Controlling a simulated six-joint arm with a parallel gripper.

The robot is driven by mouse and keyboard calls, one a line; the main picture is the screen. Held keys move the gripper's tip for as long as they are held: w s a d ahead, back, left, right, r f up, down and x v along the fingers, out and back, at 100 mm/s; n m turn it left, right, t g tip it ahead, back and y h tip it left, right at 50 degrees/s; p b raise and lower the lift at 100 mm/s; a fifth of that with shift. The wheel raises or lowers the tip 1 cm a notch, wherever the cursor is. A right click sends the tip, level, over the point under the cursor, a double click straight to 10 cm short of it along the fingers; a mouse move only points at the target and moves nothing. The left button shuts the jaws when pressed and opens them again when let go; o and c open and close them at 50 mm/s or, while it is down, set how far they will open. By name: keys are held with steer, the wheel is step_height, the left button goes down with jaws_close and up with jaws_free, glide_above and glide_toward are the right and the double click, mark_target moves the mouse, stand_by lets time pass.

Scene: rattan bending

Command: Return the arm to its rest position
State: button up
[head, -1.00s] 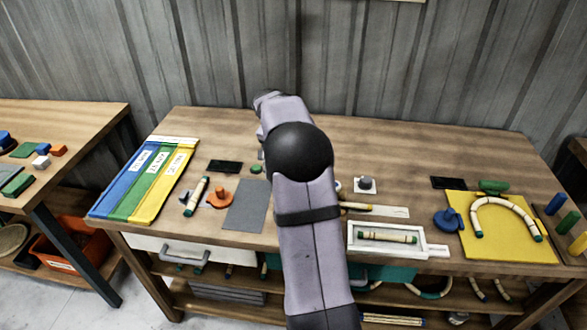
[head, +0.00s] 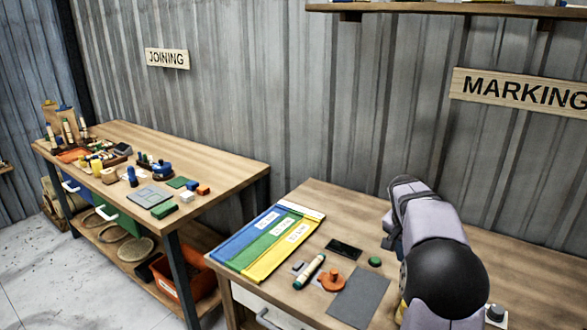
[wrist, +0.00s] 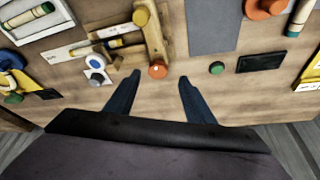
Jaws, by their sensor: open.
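My gripper (wrist: 157,98) shows in the wrist view with its two dark blue fingers apart and nothing between them. It is above the wooden workbench, and bare wood shows between the fingers. In the head view my arm rises over the right part of the workbench (head: 338,208). The fingers are hidden there behind the arm.
A blue, green and yellow board (head: 268,240), a short rattan piece (head: 309,271), an orange part (head: 333,280), a black plate (head: 344,249) and a grey mat (head: 358,297) lie on the bench. A second bench (head: 225,167) stands left. A shelf (head: 430,8) hangs above.

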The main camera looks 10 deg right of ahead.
steer(key=s+a+f+n+y, duration=0.1)
steer(key=s+a+f+n, duration=0.2)
steer(key=a, duration=0.5)
steer(key=s+a+n+y, duration=0.1)
steer(key=s+a+n, duration=0.2)
steer(key=s+a, duration=0.35)
steer(key=s+a+f+n+g+y+p, duration=0.1)
steer(key=s+a+f+n, duration=0.25)
steer(key=s+a, duration=0.4)
steer(key=s+a+f+n+g+y, duration=0.1)
steer(key=s+a+f+n, duration=0.25)
steer(key=s+a, duration=0.35)
step_height(320, 180, down, 34)
steer(key=s+d+b, duration=0.1)
steer(key=b, duration=3.3)
steer(key=shift+d, duration=0.15)
steer(key=shift+r, duration=0.1)
